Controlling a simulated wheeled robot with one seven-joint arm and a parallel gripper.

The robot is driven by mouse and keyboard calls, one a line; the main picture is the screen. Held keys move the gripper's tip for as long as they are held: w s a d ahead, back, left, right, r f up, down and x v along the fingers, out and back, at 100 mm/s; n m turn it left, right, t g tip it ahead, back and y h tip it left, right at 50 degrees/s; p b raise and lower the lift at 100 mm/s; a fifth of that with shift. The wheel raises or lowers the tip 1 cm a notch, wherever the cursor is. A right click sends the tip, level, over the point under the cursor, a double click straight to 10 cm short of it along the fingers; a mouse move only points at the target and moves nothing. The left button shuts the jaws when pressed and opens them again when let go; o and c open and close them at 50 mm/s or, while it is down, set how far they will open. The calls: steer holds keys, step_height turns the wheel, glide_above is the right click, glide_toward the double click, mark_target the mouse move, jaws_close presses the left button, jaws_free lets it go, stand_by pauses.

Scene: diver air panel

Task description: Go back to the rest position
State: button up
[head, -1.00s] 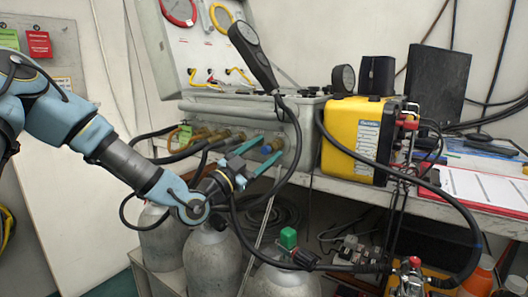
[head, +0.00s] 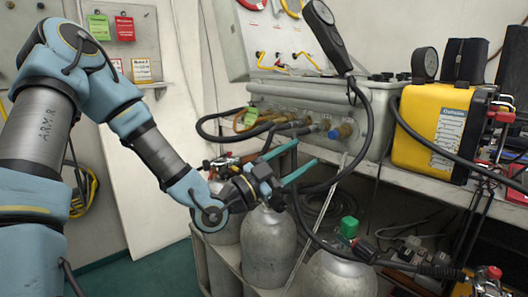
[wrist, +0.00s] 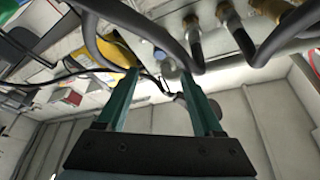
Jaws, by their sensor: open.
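My gripper (head: 298,161) has two teal fingers, spread apart with nothing between them. In the head view it is in front of the lower front of the grey air panel (head: 368,128), above the grey cylinders. Hoses and brass fittings (wrist: 230,15) show close beyond the fingertips. I cannot tell whether a fingertip touches a hose.
Grey cylinders (head: 268,245) stand below my gripper, one with a green cap (head: 348,227). A black hose (head: 300,215) hangs close to the fingers. A yellow case (head: 430,130) sits on the bench at right. The floor (head: 150,275) at left is clear.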

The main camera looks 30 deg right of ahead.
steer(key=shift+f, duration=0.1)
steer(key=w+a+f+n+t+y, duration=0.1)
steer(key=w+a+f+n+y, duration=0.1)
steer(key=w+a+f+y, duration=0.3)
steer(key=w+a+f+n+t+y, duration=0.1)
steer(key=w+f+n+t+y, duration=0.2)
steer(key=f, duration=0.4)
steer(key=w+a+f+n+y, duration=0.2)
steer(key=a+n+y, duration=0.35)
steer(key=a, duration=0.75)
steer(key=w+a+f+n+y, duration=0.1)
steer(key=a+n+y, duration=0.45)
steer(key=a, duration=0.85)
steer(key=s+a+r+n+g+y, duration=0.3)
steer(key=s+a+r+n+g, duration=0.1)
steer(key=s+a+n, duration=0.35)
step_height(320, 180, up, 17)
steer(key=p, duration=1.8)
steer(key=shift+w+a+m, duration=0.2)
steer(key=shift+a+m, duration=0.05)
steer(key=shift+m, duration=0.2)
